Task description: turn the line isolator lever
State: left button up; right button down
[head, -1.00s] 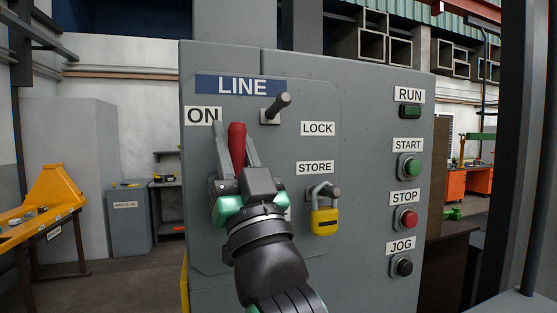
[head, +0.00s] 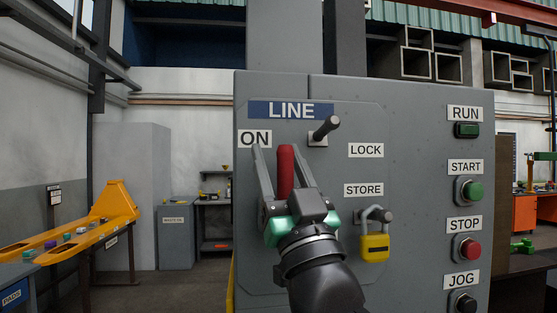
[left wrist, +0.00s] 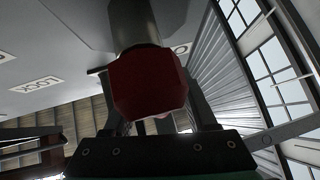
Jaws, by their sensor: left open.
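The isolator lever's red handle (head: 286,172) stands upright on the grey panel, below the blue LINE sign (head: 290,110) and just right of the ON label (head: 254,138). My left gripper (head: 275,158) is open, with one finger on each side of the handle. In the left wrist view, the red handle end (left wrist: 150,85) fills the middle, between the two fingers, with visible gaps beside it. The lever's base is hidden behind my gripper and wrist. My right gripper is not in view.
A dark peg (head: 326,128) sticks out at the upper right of the lever. A yellow padlock (head: 374,247) hangs under the STORE label (head: 371,190). The START button (head: 473,191) and STOP button (head: 469,249) are on the panel's right side. A yellow bench (head: 115,205) stands far left.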

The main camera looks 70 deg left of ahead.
pick_arm(q)
jog(key=v, duration=1.1)
jog(key=shift+d+f+b, duration=0.2)
jog(key=shift+f+b, duration=0.05)
jog(key=shift+b, duration=0.15)
